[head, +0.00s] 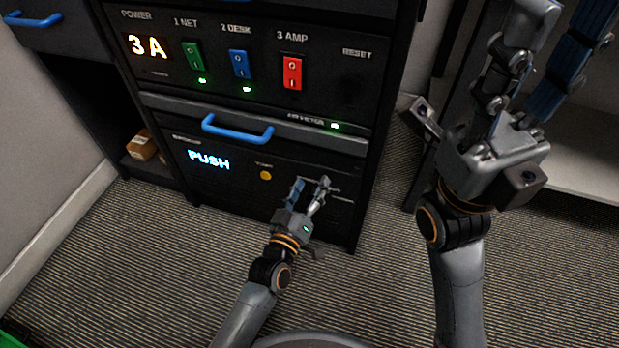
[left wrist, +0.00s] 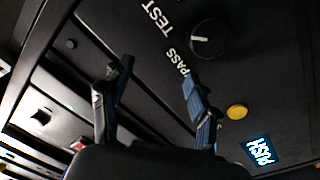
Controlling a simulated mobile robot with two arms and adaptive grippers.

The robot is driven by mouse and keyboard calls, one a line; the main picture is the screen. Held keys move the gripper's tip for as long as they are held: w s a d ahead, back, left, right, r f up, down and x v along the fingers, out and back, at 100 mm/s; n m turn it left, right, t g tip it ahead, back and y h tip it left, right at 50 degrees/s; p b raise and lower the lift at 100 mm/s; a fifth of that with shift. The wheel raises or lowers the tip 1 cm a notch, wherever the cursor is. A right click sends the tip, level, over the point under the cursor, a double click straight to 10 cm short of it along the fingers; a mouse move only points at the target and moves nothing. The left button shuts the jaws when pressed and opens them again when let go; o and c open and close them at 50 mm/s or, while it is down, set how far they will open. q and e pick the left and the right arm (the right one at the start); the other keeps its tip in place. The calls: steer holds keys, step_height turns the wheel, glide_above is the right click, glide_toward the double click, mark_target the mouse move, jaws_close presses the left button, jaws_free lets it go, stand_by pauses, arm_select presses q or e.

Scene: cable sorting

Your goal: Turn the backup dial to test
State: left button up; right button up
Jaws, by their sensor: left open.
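The backup dial (left wrist: 211,38) is a round black knob with a white mark, at the top of the left wrist view. The mark points left in that picture, towards the side with the printed words TEST (left wrist: 155,18) and PASS (left wrist: 178,62). In the head view the dial cannot be made out behind my left gripper (head: 310,188). That gripper is open and empty in front of the lower panel; its fingers (left wrist: 156,73) are apart and the dial is beyond them, not between them. My right gripper (head: 567,45) is raised at the upper right, fingers apart, empty.
The backup panel has a lit PUSH display (head: 208,160) and a yellow button (head: 265,175). Above are a blue drawer handle (head: 237,127) and green, blue and red switches (head: 292,72). A brown box (head: 141,146) lies at left. Carpet is clear in front.

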arm_select(q)
steer(key=shift+r, duration=1.9)
